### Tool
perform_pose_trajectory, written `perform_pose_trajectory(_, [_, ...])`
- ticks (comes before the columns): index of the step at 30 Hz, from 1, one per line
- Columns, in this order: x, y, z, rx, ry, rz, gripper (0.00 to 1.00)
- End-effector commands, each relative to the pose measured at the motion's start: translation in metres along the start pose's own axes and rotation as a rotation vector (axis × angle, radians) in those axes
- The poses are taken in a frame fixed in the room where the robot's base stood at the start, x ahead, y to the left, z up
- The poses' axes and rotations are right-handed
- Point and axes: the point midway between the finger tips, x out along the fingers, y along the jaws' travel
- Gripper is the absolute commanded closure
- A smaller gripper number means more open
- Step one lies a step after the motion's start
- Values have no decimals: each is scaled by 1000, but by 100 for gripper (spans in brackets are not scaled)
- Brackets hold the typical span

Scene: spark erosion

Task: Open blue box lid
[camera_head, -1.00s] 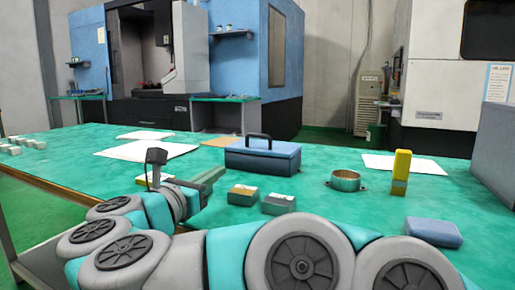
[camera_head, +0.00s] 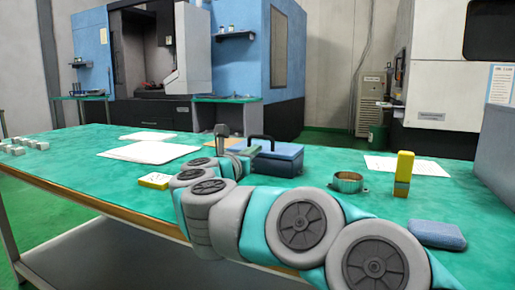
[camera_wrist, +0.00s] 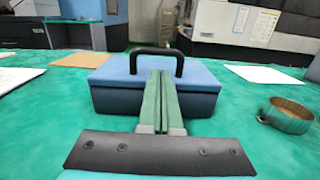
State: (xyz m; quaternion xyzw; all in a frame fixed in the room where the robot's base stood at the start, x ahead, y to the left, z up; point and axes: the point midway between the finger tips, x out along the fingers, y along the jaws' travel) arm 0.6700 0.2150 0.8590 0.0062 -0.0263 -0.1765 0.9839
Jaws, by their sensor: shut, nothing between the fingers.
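The blue box (camera_head: 285,160) stands on the green table, with a light blue lid and a black handle (camera_head: 262,138) on top. The lid looks closed. In the wrist view the box (camera_wrist: 110,100) is straight ahead, its handle (camera_wrist: 155,50) standing upright. My gripper (camera_wrist: 161,78) is shut and empty; its green fingers point at the front middle of the box, overlapping the lid and the space under the handle. I cannot tell whether they touch the box.
A round metal ring (camera_head: 347,182) and a yellow block (camera_head: 404,168) stand right of the box. A blue pad (camera_head: 436,235) lies at the front right. White sheets (camera_head: 150,152) lie at the left.

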Motion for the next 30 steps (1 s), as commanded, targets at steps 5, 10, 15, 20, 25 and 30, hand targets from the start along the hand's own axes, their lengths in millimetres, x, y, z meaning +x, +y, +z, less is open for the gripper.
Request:
perform_pose_trajectory(5, [20, 1, -2, -3, 1, 0, 100])
perform_pose_trajectory(10, [27, 1, -1, -2, 1, 1, 100])
perform_pose_trajectory(15, [27, 1, -1, -1, 1, 2, 100])
perform_pose_trajectory(20, [27, 1, -1, -1, 2, 2, 100])
perform_pose_trajectory(25, [28, 1, 5, 1, 22, 2, 100])
perform_pose_trajectory(30, [29, 1, 8, 1, 52, 0, 100])
